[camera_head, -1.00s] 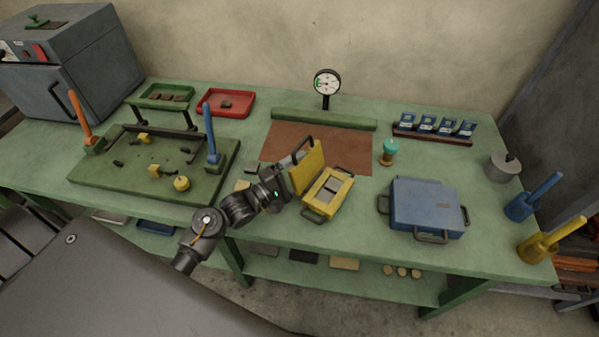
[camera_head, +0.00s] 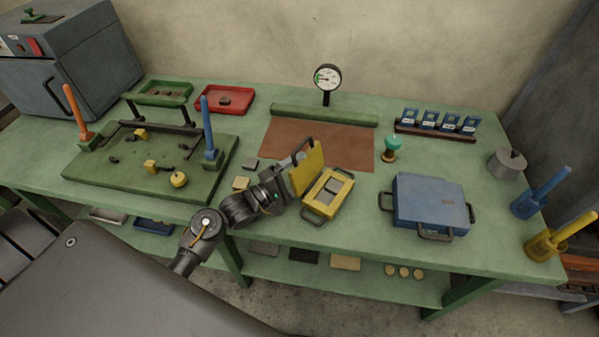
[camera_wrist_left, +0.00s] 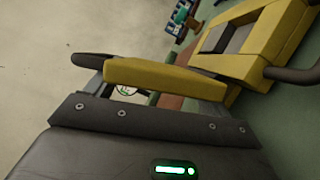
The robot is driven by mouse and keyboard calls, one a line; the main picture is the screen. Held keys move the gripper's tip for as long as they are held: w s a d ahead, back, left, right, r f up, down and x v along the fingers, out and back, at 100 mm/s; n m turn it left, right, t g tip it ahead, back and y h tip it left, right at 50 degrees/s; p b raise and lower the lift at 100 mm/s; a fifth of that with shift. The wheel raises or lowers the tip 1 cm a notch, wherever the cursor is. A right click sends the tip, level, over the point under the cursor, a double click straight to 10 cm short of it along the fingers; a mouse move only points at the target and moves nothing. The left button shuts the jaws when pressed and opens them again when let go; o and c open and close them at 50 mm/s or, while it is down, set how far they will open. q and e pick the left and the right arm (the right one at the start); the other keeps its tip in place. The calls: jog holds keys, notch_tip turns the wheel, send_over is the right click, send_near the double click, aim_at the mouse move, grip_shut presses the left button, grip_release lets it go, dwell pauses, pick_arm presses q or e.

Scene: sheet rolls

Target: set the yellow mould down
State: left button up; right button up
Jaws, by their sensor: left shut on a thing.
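The yellow mould shows as two halves. The lower half (camera_head: 328,194) lies on the green bench, front handle near the bench edge, with grey pieces inside. The other half, a yellow plate (camera_head: 308,169) with a dark handle, stands steeply tilted just left of it. My left gripper (camera_head: 284,190) is shut on this plate from the left; its fingertips are mostly hidden. In the left wrist view the plate shows edge-on (camera_wrist_left: 165,79), with the lower half (camera_wrist_left: 245,50) beyond it. I cannot tell whether the two halves touch. My right gripper is not in view.
A blue case (camera_head: 430,204) lies to the right of the mould. Behind are a brown mat (camera_head: 330,145), a dial gauge (camera_head: 326,80) and a teal-topped stamp (camera_head: 391,146). A green fixture board (camera_head: 110,180) fills the left. Small flat pieces (camera_head: 241,183) lie near my gripper.

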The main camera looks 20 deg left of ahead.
pick_arm(q)
jog(key=shift+f, duration=0.25)
dwell(0.3)
jog(key=o, duration=2)
jog(key=shift+c, duration=0.2)
jog(key=shift+f, duration=0.1)
jog(key=shift+f, duration=0.1)
jog(key=shift+s+d+f, duration=0.1)
jog(key=shift+f, duration=0.15)
jog(key=shift+r, duration=0.5)
notch_tip(320, 180, up, 3)
jog(key=shift+s+r, duration=0.1)
jog(key=shift+r, duration=0.05)
jog(key=s+d+r, duration=0.5)
jog(key=s+r, duration=0.5)
jog(key=s, duration=0.2)
jog(key=shift+s+d, duration=0.15)
jog(key=shift+s, duration=0.05)
